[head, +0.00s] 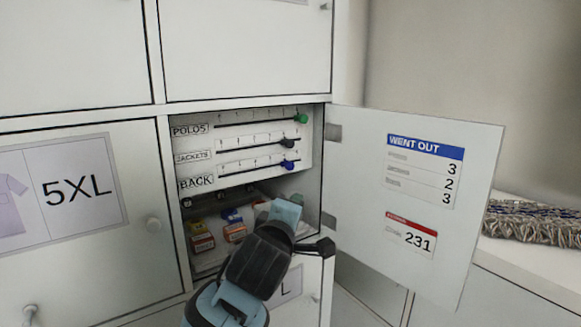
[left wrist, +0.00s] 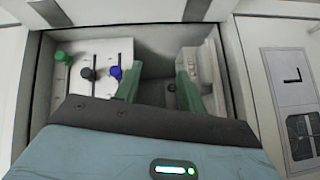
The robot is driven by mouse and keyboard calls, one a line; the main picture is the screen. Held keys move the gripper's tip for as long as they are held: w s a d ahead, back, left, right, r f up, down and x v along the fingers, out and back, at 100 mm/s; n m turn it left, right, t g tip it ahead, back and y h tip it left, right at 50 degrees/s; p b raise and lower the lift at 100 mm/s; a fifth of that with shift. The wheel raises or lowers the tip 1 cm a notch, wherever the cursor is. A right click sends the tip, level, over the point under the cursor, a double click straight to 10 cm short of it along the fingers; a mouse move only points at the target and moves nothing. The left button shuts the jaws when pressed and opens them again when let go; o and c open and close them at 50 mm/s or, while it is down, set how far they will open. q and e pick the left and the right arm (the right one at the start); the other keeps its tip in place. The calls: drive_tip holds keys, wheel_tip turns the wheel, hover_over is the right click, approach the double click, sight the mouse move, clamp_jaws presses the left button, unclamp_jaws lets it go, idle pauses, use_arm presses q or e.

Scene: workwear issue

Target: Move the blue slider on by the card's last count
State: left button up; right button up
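The blue slider (head: 288,165) sits near the right end of the lowest rail, labelled BACK, on a white panel inside the open locker. It also shows in the left wrist view (left wrist: 116,72). The card (head: 424,172) on the open door is headed WENT OUT and lists 3, 2 and 3, the last being 3. My left gripper (head: 296,200) reaches into the locker below the panel; its fingers are partly hidden in the head view. In the left wrist view the gripper (left wrist: 158,85) is open and empty, one green finger close beside the blue slider; contact is unclear.
A green slider (head: 300,118) on POLOS and a black slider (head: 287,142) on JACKETS stand above. Small orange-and-white boxes (head: 203,240) lie in the compartment below. The open door (head: 415,250) bounds the right side. A red-topped label (head: 410,233) reads 231.

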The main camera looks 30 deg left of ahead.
sight(289, 167)
use_arm(q)
wheel_tip(289, 167, up, 7)
drive_tip(key=s+a+n+y, duration=0.1)
drive_tip(key=s+n+y, duration=0.1)
drive_tip(key=n, duration=0.2)
drive_tip(key=shift+m, duration=0.3)
drive_tip(key=shift+x, duration=4.1)
drive_tip(key=shift+r, duration=0.1)
drive_tip(key=shift+c, duration=0.3)
clamp_jaws()
